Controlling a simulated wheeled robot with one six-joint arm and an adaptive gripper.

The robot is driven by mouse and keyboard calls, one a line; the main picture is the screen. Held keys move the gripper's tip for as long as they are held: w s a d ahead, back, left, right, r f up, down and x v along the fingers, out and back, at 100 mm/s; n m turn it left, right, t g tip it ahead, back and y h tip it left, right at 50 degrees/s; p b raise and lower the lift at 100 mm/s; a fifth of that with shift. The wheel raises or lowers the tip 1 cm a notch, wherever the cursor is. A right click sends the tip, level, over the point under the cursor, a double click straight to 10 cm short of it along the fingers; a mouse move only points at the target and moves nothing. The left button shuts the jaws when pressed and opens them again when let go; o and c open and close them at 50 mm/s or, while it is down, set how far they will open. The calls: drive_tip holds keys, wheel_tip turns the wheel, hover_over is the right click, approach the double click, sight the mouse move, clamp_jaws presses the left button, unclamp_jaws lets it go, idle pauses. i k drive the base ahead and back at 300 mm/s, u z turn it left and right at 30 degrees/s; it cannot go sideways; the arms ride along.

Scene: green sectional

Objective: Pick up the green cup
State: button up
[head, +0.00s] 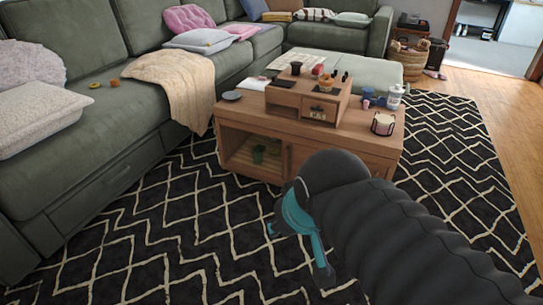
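My gripper (298,240) is in front of the coffee table, low over the rug and apart from the table. It is seen from behind, with a teal part and grey parts. My dark sleeved arm hides much of it, so I cannot tell whether it is open or holds anything.
The coffee table (232,112) carries a wooden organizer (318,108), a white bottle (394,98), a candle-like jar (382,124) and a dark dish (232,95). A green sectional (85,105) lines the left and back. The patterned rug (150,230) is clear in front.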

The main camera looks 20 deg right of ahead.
sight(258, 156)
drive_tip(key=z, duration=1.85)
drive_tip(key=i, duration=2)
drive_tip(key=u, duration=3.2)
drive_tip(key=i, duration=0.55)
drive_tip(key=z, duration=0.05)
